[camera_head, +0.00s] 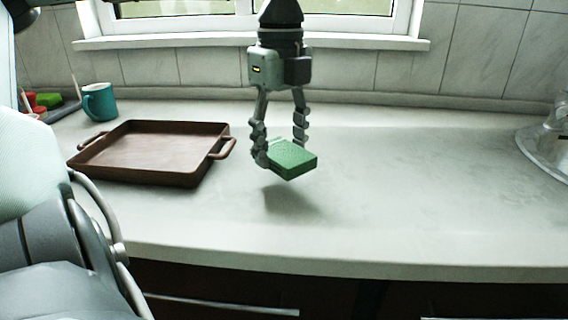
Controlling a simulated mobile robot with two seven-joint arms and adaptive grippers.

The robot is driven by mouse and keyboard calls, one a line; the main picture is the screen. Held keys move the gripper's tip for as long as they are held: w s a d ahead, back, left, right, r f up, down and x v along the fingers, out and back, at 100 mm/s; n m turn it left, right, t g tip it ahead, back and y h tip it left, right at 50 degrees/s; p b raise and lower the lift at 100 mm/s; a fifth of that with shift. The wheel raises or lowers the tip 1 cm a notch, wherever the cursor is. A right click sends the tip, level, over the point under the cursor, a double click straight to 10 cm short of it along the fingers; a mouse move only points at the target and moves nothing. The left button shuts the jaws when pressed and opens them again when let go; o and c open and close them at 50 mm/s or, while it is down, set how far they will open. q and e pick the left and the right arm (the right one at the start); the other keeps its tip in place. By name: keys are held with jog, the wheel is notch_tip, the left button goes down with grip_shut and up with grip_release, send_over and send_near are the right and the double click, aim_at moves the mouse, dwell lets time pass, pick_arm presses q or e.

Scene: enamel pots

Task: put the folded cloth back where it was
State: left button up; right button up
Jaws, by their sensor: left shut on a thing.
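The folded cloth (293,160) is a small green textured block in the middle of the camera_head view. My left gripper (281,152) points down from above and is shut on it, with one finger at its left side and the other at its far side. The cloth is held level or slightly tilted above the counter, and its shadow falls on the counter below it. My right gripper is not in view.
The pale counter (420,210) is clear in front and to the right. A brown tray (150,155) with two handles stands empty to the left. A teal mug (99,102) stands behind it. A clear glass item (548,145) is at the right edge.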

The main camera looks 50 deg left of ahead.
aim_at(284, 149)
pick_arm(q)
jog(key=shift+w+d+f, duration=0.1)
jog(key=shift+d+f, duration=0.1)
jog(key=shift+d, duration=0.05)
notch_tip(284, 149, down, 3)
jog(key=shift+f, duration=0.45)
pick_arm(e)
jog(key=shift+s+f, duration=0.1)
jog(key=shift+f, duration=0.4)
pick_arm(q)
jog(key=shift+f, duration=0.1)
jog(key=o, duration=0.9)
jog(key=shift+c, duration=0.2)
jog(key=shift+o, duration=0.8)
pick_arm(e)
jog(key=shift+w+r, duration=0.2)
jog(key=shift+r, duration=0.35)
